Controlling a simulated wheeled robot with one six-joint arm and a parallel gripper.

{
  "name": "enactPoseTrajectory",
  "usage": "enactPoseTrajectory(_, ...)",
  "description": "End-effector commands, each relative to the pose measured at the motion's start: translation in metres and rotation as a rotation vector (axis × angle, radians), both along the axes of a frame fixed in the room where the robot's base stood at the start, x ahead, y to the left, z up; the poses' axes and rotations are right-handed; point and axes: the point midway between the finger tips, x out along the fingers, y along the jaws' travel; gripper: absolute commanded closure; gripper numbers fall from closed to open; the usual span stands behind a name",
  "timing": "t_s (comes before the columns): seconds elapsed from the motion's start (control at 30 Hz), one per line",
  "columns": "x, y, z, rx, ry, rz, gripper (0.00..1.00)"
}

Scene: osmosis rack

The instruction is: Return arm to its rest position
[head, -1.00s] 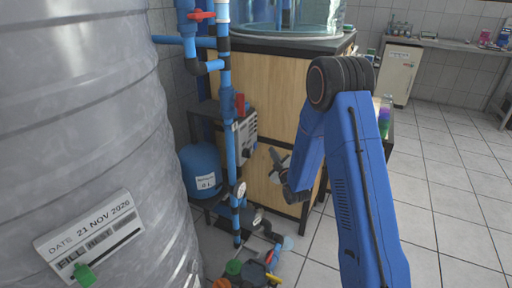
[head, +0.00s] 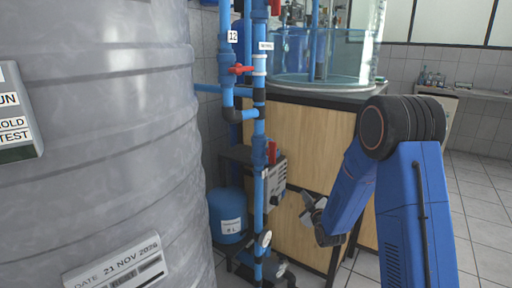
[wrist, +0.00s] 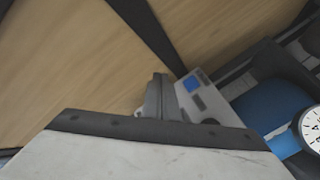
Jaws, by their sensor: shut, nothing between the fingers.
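My blue arm with black joints stands at the right of the head view, its elbow raised and its forearm sloping down to the left. My gripper (head: 313,208) is at the forearm's end, in front of the wooden cabinet (head: 305,140) and right of a grey control box (head: 276,183). In the wrist view my gripper (wrist: 158,98) has its fingers together, with nothing held. Behind it there are wooden panels (wrist: 60,60) and a box with a small blue screen (wrist: 205,98).
A large grey ribbed tank (head: 100,130) fills the left. Blue pipes with a red-handled valve (head: 241,70) run beside it. A blue pressure vessel (head: 228,212) stands low behind the pipes. A clear water tank (head: 335,55) tops the cabinet. Tiled floor (head: 470,200) is open at right.

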Motion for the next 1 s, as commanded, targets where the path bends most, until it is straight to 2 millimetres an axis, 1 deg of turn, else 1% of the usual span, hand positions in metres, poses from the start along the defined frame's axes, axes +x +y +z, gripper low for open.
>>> enactPoseTrajectory(0.03,-0.005,-0.002,0.012,0.012,0.022,-0.006,1.0)
enactPoseTrajectory(0.27,-0.033,-0.012,0.045,0.079,0.157,-0.041,1.0)
enactPoseTrajectory(0.47,-0.067,-0.02,0.07,0.139,0.273,-0.079,1.0)
enactPoseTrajectory(0.57,-0.087,-0.024,0.082,0.171,0.329,-0.102,1.0)
enactPoseTrajectory(0.77,-0.134,-0.032,0.101,0.235,0.443,-0.151,1.0)
enactPoseTrajectory(0.97,-0.187,-0.038,0.116,0.298,0.553,-0.206,1.0)
enactPoseTrajectory(1.0,-0.199,-0.04,0.119,0.312,0.575,-0.218,1.0)
